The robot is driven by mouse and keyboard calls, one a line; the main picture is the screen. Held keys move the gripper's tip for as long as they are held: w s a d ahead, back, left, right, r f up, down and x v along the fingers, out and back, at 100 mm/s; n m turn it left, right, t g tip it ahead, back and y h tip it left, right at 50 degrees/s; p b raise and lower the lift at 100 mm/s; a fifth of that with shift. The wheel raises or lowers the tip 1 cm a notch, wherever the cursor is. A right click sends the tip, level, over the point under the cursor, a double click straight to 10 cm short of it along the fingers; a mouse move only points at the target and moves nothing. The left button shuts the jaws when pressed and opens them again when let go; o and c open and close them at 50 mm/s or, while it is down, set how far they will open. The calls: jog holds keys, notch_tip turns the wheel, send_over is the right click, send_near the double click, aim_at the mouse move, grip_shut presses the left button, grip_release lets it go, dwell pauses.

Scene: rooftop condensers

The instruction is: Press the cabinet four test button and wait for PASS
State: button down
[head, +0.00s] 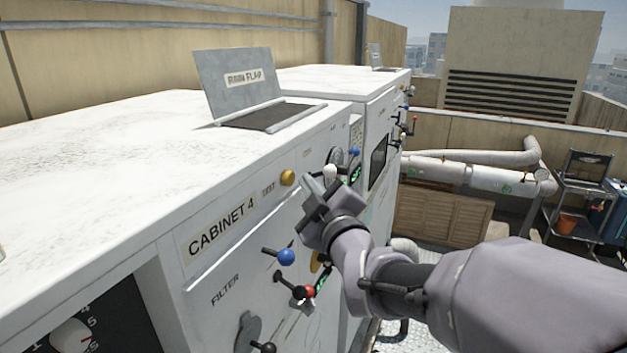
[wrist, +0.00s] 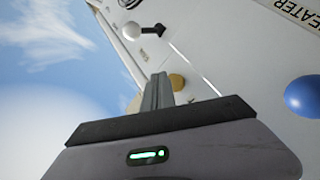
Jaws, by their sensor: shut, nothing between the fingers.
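Cabinet four is a white unit with a "CABINET 4" label (head: 222,228) on its front. Its yellow test button (head: 288,177) sits at the upper right of that label, beside the word "TEST". My gripper (head: 312,188) is shut and empty, just right of the button in the head view; I cannot tell whether they touch. In the wrist view the shut fingers (wrist: 158,92) partly cover a yellow-tan round part (wrist: 178,82), which may be the button. No PASS is legible.
A blue knob (head: 286,257), black and red knobs (head: 309,292) and a filter handle (head: 249,332) stick out below my gripper. A white knob (head: 330,171) is close behind it. A raised rain flap (head: 240,82) stands on top. Pipes (head: 480,176) and a cart (head: 575,200) are at right.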

jog(key=shift+d, duration=0.1)
jog(key=shift+s+d+b, duration=0.3)
jog(key=shift+d, duration=0.45)
jog(key=shift+s+d+b, duration=0.25)
jog(key=shift+d+b, duration=0.05)
jog(key=shift+d, duration=0.5)
jog(key=shift+s+d+b, duration=0.3)
jog(key=shift+d, duration=0.45)
jog(key=s+d+f+m+g+h+b, duration=0.1)
jog(key=s+d+f+m+h+b, duration=0.2)
jog(key=f+b, duration=0.5)
jog(key=s+d+f+m+g+h+b, duration=0.2)
jog(key=s+d+f+m+b, duration=0.25)
jog(key=f, duration=0.55)
jog(key=s+d+f+m+g+h+b, duration=0.1)
jog(key=s+d+f+m+h+b, duration=0.2)
jog(key=f+b, duration=0.5)
jog(key=s+f+m+g+y+b, duration=0.1)
jog(key=s+f+m+g+b, duration=0.2)
jog(key=s+f+b, duration=0.3)
jog(key=s+f+m+g+y+b, duration=0.1)
jog(key=s+f+m+g+b, duration=0.3)
jog(key=s+f, duration=0.9)
notch_tip(320, 180, down, 5)
jog(key=shift+d+f+m+b, duration=0.15)
jog(key=shift+m+b, duration=0.6)
jog(key=shift+b, duration=0.5)
